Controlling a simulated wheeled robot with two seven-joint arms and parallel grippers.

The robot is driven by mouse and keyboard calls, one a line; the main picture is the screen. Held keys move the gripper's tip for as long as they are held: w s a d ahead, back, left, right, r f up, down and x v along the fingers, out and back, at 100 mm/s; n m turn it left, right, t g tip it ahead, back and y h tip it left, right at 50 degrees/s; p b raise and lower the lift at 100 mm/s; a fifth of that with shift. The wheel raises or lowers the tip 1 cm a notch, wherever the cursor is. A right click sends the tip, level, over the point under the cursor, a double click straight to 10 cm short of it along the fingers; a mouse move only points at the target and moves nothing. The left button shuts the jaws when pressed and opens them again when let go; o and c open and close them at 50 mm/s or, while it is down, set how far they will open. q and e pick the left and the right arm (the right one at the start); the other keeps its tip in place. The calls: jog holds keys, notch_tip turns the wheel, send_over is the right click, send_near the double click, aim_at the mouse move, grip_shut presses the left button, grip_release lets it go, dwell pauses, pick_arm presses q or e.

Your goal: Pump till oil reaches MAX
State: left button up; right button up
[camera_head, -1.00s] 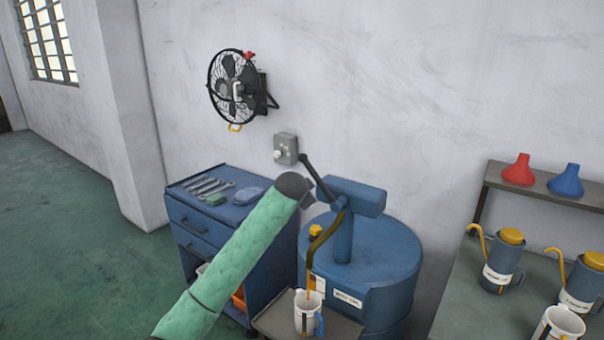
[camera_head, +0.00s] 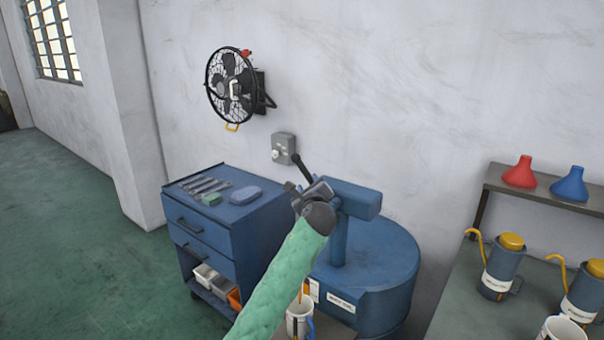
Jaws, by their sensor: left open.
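The oil pump, a blue drum (camera_head: 375,270) with a blue pump head (camera_head: 358,198), stands against the wall. Its black pump lever (camera_head: 301,166) points up and left; its lower part is hidden behind my left gripper. My left gripper (camera_head: 306,188) is open, at the lever in the picture; I cannot tell whether they touch. A white measuring jug (camera_head: 300,318) with a blue handle is below the pump, partly hidden by my green-sleeved arm. A thin orange-brown oil streak shows above it. The spout, oil level and MAX mark are hidden or unreadable. My right gripper is not in view.
A blue tool cabinet (camera_head: 217,240) with wrenches on top stands left of the drum. A bench (camera_head: 448,315) at right holds oil cans (camera_head: 500,268) and a second white jug (camera_head: 562,330). A wall fan (camera_head: 232,88) and switch box (camera_head: 283,148) are above.

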aim_at(306, 172)
pick_arm(q)
jog(key=shift+w+d+r, duration=0.1)
jog(key=shift+w+r, duration=0.25)
jog(key=shift+r, duration=0.05)
jog(key=w+p, duration=0.1)
jog(key=w, duration=0.1)
jog(key=w+p, duration=0.1)
jog(key=w, duration=0.1)
jog(key=w+p, duration=0.1)
jog(key=w, duration=0.1)
jog(key=shift+a, duration=0.35)
jog(key=shift+w+a+f, duration=0.1)
jog(key=shift+w, duration=0.5)
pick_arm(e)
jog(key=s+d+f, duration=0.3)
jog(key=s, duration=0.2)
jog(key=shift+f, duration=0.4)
pick_arm(q)
jog(key=shift+c, duration=0.2)
grip_shut()
